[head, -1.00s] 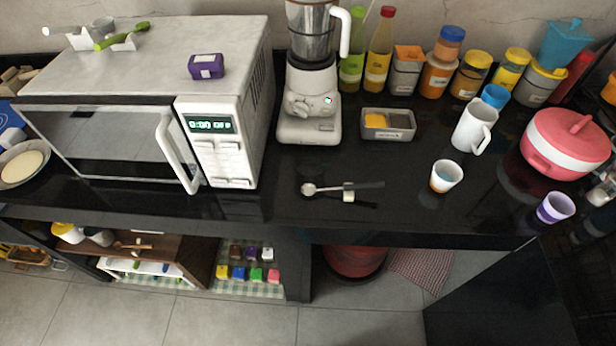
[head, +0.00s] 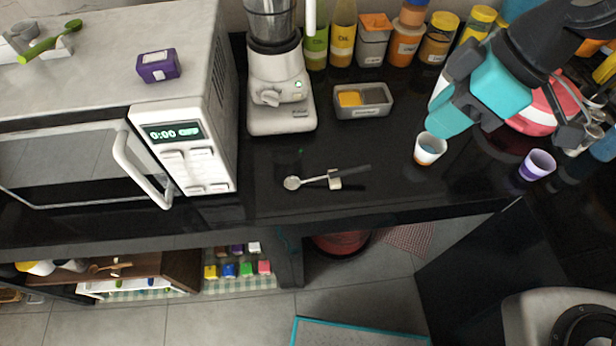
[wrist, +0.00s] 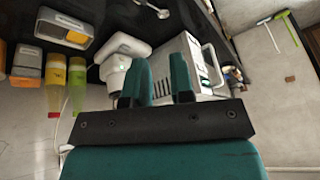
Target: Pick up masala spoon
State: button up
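The masala spoon (head: 293,183) lies on the dark counter in front of the blender. Its pale bowl points left and its dark handle right, and its middle crosses a small white block (head: 335,181). In the wrist view a small pale spoon shape (wrist: 162,13) shows at the top edge. My gripper (head: 442,116) is teal and above the counter, to the right of the spoon and well apart from it. In the wrist view its two teal fingers (wrist: 159,78) are apart, with nothing seen held between them.
A white-and-orange cup (head: 429,157) appears just below my gripper, and a purple cup (head: 537,165) stands further right. The blender (head: 280,95), spice tray (head: 364,111) and microwave (head: 190,150) border the spoon's area. The counter around the spoon is clear.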

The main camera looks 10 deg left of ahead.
jog(key=w+a+f+n, duration=0.2)
jog(key=w+f+n, duration=0.45)
jog(key=f, duration=0.35)
jog(key=p, duration=0.2)
send_over(353, 169)
jog(key=d, duration=0.2)
jog(key=shift+n, duration=0.35)
jog(key=f, duration=0.9)
jog(key=shift+d+f, duration=0.2)
jog(key=shift+f, duration=0.2)
jog(key=shift+p+x, duration=1.5)
jog(key=shift+x, duration=1.65)
grip_shut()
